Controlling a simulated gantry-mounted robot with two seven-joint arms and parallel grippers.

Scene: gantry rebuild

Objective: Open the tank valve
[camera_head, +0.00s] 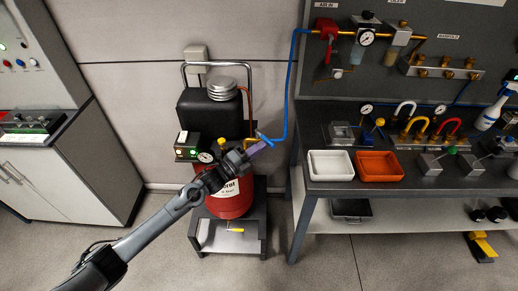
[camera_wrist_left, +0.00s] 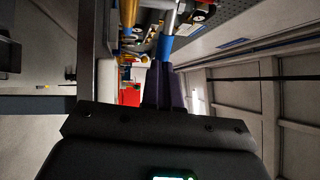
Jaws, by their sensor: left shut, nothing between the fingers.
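The red tank (camera_head: 229,198) stands under a black compressor body (camera_head: 214,113), with a pressure gauge (camera_head: 205,157) at its upper left. A small blue piece (camera_head: 263,138), which may be the valve handle, sits at the tank's right side near the lower end of the blue hose. My left gripper (camera_head: 257,147) is shut and empty, its purple fingers just below this piece in the picture; I cannot tell whether they touch. In the left wrist view the shut fingers (camera_wrist_left: 165,87) point toward a blue part (camera_wrist_left: 165,47). My gripper and forearm hide part of the tank top. My right gripper is not in view.
The blue hose (camera_head: 290,95) rises to the wall panel. The workbench right of the tank carries a white tray (camera_head: 330,165), an orange tray (camera_head: 380,166) and fittings. A grey cabinet (camera_head: 80,165) stands left. Floor in front is mostly clear.

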